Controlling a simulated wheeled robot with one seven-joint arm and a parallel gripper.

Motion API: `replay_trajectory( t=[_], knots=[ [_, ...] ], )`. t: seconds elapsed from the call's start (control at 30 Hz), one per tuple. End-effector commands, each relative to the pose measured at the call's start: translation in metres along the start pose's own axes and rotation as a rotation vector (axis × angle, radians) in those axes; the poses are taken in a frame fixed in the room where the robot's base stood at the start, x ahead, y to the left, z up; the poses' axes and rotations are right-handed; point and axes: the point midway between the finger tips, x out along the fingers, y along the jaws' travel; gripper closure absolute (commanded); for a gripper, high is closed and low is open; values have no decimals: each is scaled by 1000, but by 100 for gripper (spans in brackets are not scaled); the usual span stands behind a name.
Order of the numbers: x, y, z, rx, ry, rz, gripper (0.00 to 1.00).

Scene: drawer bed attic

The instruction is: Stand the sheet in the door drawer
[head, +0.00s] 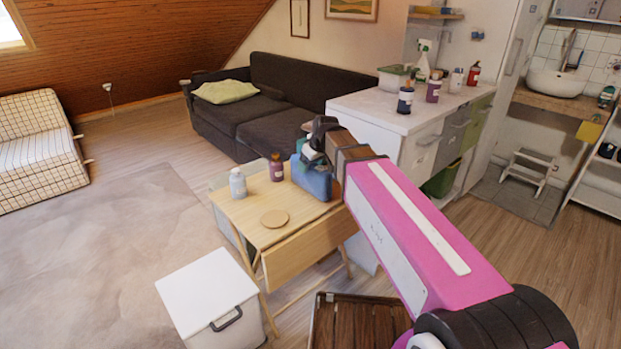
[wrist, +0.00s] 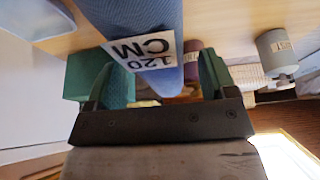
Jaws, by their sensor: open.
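The sheet (head: 315,182) is a blue folded bundle standing on the small wooden folding table, at its back right corner. In the wrist view the blue sheet (wrist: 128,15) carries a white "120 CM" label. My gripper (wrist: 156,68) is open, with its green fingers on either side of the sheet's near end; I cannot tell whether they touch it. In the head view my gripper is just above and behind the sheet, partly hidden by my arm. Drawer fronts, one grey (head: 447,148) and one green (head: 480,112), show on the white cabinet; I cannot tell which is the door drawer.
The wooden table (head: 245,215) also holds a grey bottle (head: 238,184), a purple bottle (head: 277,170) and a round coaster (head: 274,219). A white lidded box (head: 208,290) stands in front. The white counter (head: 385,100) carries several bottles.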

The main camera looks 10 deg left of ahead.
Motion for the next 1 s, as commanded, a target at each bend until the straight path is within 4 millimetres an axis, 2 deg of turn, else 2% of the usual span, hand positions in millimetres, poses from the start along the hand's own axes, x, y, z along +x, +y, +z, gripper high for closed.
replay_trajectory(
  t=[0.13, 0.37, 0.57, 0.63, 0.67, 1.0],
  knots=[
    [15, 0, 0, 0, -1, -1, 22],
    [16, 0, 0, -1, 0, 0, 22],
    [16, 0, 0, -1, 0, 0, 84],
    [16, 0, 0, -1, 1, 0, 87],
    [16, 0, 0, -1, 1, 0, 92],
    [12, 0, -2, -1, 1, 0, 92]
  ],
)
